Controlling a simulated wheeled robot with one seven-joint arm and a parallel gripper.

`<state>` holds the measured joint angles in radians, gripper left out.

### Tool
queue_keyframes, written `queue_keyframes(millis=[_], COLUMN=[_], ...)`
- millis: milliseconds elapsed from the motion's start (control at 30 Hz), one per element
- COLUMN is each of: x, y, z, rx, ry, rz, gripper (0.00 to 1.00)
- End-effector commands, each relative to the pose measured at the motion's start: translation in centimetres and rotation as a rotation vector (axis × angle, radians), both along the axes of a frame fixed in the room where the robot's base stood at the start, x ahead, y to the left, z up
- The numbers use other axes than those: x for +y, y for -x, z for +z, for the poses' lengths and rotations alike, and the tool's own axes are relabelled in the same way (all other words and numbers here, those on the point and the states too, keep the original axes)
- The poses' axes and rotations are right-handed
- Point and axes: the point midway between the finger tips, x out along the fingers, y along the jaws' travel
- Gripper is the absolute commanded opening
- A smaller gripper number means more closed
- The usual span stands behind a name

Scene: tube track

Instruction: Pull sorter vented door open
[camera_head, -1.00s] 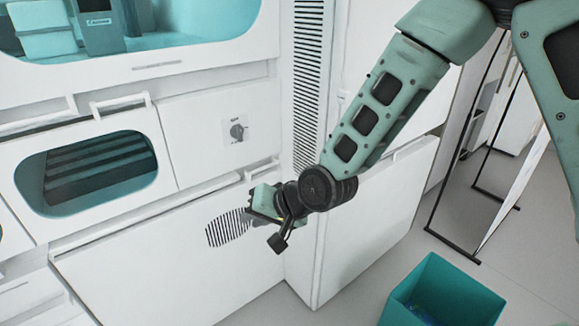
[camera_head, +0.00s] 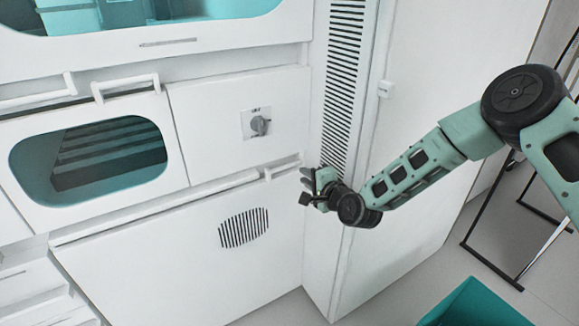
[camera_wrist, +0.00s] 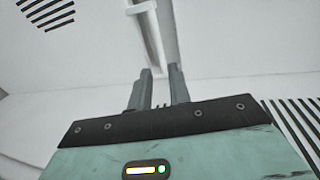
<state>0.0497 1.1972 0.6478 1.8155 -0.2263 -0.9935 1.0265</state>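The vented door is the wide white lower panel (camera_head: 150,265) with an oval slatted vent (camera_head: 243,228). It looks closed, flush with the cabinet front. Its handle (camera_head: 283,169) is a white bar at the upper right edge. My gripper (camera_head: 305,184) is just right of that handle, in front of the cabinet corner. In the wrist view my gripper (camera_wrist: 162,82) has its two grey fingers apart with nothing between them. A white bar (camera_wrist: 150,28), likely the handle, lies beyond the fingertips. The oval vent also shows in the wrist view (camera_wrist: 48,12).
A tall slatted strip (camera_head: 342,85) rises beside the gripper. A teal bin (camera_head: 478,305) stands on the floor at lower right. The floor before the door looks clear.

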Motion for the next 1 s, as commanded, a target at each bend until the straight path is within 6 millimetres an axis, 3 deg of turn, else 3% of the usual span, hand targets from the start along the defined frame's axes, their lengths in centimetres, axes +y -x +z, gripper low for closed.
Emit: queue_keyframes(millis=[300, 500, 1000], x=[3.4, 5.0, 5.8], y=[-5.0, -7.3, -8.5], z=[-1.3, -1.8, -2.1], rx=[-0.001, 0.000, 0.001], ry=[0.001, 0.000, 0.002], rz=[0.000, 0.000, 0.001], gripper=[0.19, 0.19, 0.19])
